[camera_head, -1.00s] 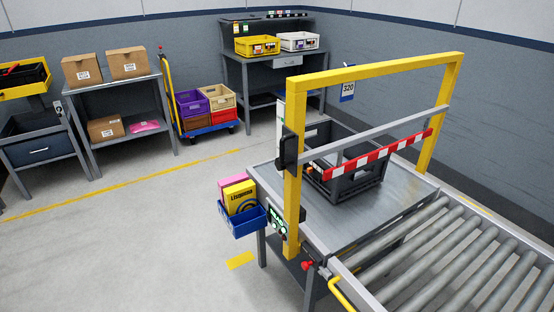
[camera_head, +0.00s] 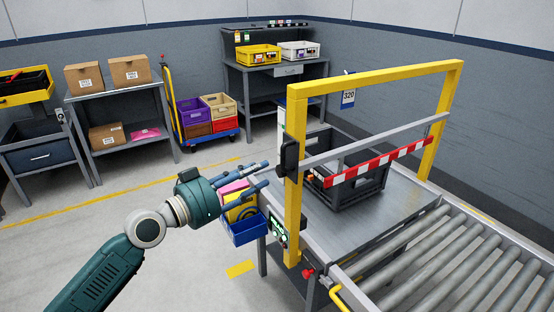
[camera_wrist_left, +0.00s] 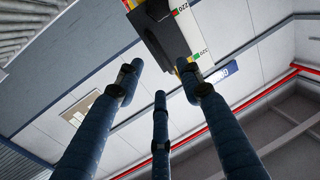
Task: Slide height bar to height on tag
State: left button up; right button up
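The grey height bar (camera_head: 375,139) spans the yellow gantry frame (camera_head: 375,78), with a red-and-white striped strip (camera_head: 380,163) hanging below it. A black slider block (camera_head: 290,157) sits at the bar's left end on the left post. The tag (camera_head: 348,98), white and blue, reads 320 and hangs under the top beam. My left gripper (camera_head: 262,178) is just left of the block, fingers spread, empty and apparently not touching it. In the left wrist view, the spread fingers (camera_wrist_left: 161,90) point toward the black block (camera_wrist_left: 156,32), beside a scale with numbers. My right gripper is out of view.
A black crate (camera_head: 352,190) stands on the metal table (camera_head: 400,200) under the frame. A roller conveyor (camera_head: 440,265) adjoins at front right. A blue bin (camera_head: 245,230) with boxes hangs at the table's left side, close below my gripper. The floor at left is open.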

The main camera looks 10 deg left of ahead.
aim_at(283, 160)
pick_arm(q)
jog(key=p+x, duration=0.2)
jog(key=x, duration=0.4)
jog(key=shift+w+d+r, duration=0.15)
jog(key=shift+w+d+f, duration=0.2)
jog(key=shift+w+d, duration=0.15)
jog(key=shift+w, duration=0.25)
grip_shut()
